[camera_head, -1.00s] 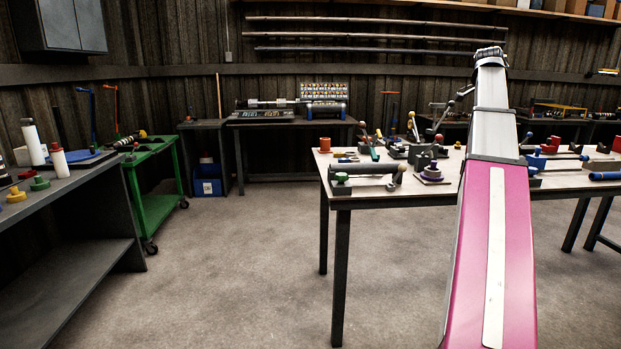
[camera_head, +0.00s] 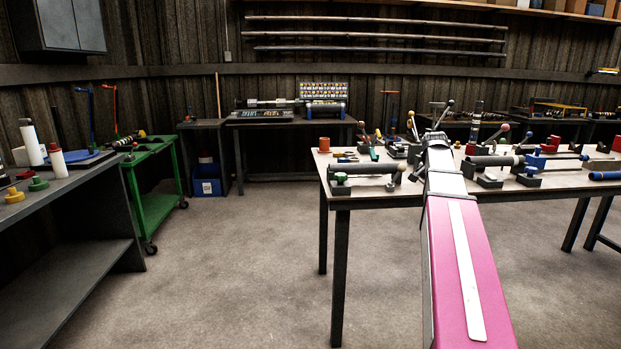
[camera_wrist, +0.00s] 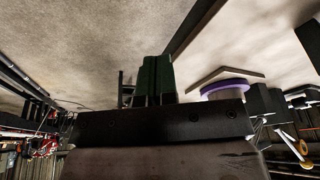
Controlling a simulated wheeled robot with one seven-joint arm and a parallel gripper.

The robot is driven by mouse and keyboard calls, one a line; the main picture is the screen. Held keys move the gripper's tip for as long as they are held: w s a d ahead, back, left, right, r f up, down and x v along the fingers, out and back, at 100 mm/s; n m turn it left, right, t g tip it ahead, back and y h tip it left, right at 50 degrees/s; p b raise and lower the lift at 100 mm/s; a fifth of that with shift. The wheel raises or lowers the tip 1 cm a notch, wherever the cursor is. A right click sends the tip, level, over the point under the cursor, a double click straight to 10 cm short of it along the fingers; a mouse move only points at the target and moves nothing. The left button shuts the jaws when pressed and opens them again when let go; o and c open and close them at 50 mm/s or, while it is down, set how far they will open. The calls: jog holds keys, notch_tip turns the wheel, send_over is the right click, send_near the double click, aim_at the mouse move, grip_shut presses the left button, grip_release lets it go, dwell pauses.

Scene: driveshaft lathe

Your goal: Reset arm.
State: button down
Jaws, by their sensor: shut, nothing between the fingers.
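My arm reaches forward over the work table (camera_head: 345,188) in the head view, its far end near the table's left half. My gripper is hard to make out there, beyond the arm's end. In the wrist view, the two dark green fingers of my gripper (camera_wrist: 154,80) stand side by side, closed together with nothing between them.
Fixtures with rods, such as a dark roller (camera_head: 365,169), lie on the table close to my arm. A purple-ringed part (camera_wrist: 222,88) shows in the wrist view. A green cart (camera_head: 155,190) and a grey bench (camera_head: 80,200) stand left. The floor between is clear.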

jog(key=s+a+f+n+y, duration=0.1)
jog(key=s+a+f+n, duration=0.2)
jog(key=s+a+f, duration=0.4)
jog(key=s+a+f+n+g, duration=0.1)
jog(key=s+a+f+n, duration=0.3)
jog(key=f, duration=1.1)
jog(key=s+a+f+n+g+y, duration=0.1)
jog(key=s+a+f+n, duration=0.2)
jog(key=s+a+f, duration=0.7)
jog(key=a+f, duration=0.1)
jog(key=a, duration=0.3)
jog(key=shift+s+a+f+n+y, duration=0.2)
jog(key=shift+f+n+y, duration=0.1)
jog(key=shift+f+n, duration=0.1)
